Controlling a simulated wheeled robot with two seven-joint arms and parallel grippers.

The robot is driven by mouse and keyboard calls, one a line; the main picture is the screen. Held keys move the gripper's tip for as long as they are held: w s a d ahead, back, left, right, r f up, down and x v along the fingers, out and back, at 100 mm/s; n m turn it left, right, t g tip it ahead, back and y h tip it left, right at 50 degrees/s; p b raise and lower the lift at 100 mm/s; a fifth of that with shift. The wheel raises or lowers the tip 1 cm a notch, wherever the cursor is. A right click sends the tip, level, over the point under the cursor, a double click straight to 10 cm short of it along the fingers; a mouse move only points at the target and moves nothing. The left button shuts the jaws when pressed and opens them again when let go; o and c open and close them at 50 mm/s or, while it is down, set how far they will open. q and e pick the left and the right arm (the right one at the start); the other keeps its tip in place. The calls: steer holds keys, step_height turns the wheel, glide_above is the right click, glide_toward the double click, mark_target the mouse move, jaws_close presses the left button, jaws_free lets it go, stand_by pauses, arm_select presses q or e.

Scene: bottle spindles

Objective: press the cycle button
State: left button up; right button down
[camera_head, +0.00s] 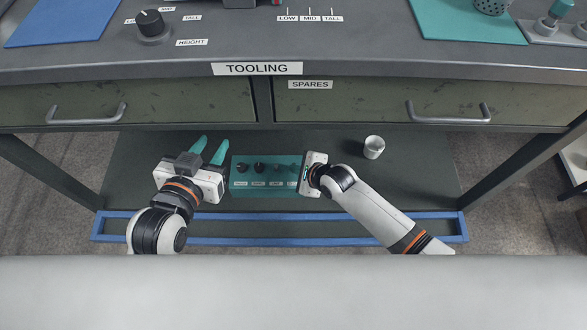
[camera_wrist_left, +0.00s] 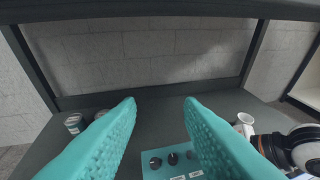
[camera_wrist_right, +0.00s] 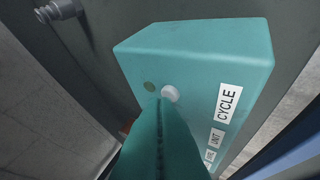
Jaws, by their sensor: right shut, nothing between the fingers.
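A teal control box (camera_head: 262,190) with several dark knobs sits on the low shelf. The right wrist view shows its top and labelled side close up (camera_wrist_right: 185,48). A white round button (camera_wrist_right: 171,93) is beside the CYCLE label (camera_wrist_right: 228,104). My right gripper (camera_wrist_right: 166,106) is shut and empty, its fingertips right at the button's lower edge; I cannot tell whether they touch it.
A pale can (camera_head: 374,147) stands on the shelf right of my right gripper. A blue rail (camera_head: 280,240) runs along the shelf's front. The drawers (camera_head: 160,103) and bench top overhang the shelf's back. Small cans (camera_wrist_left: 75,123) show at left in the left wrist view.

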arm_select(q)
steer(key=shift+r, duration=0.1)
arm_select(e)
steer(key=shift+f, duration=0.1)
stand_by(0.3)
steer(key=shift+r+p, duration=0.3)
steer(key=shift+p, duration=0.15)
arm_select(q)
steer(key=s+a+f+g+y, duration=0.1)
steer(key=s+a+f+g, duration=0.1)
steer(key=s+f+g, duration=0.2)
steer(key=shift+s+f+g+p, duration=0.2)
steer(key=shift+f+g+p, duration=0.15)
steer(key=shift+f, duration=0.3)
arm_select(e)
steer(key=shift+r, duration=0.25)
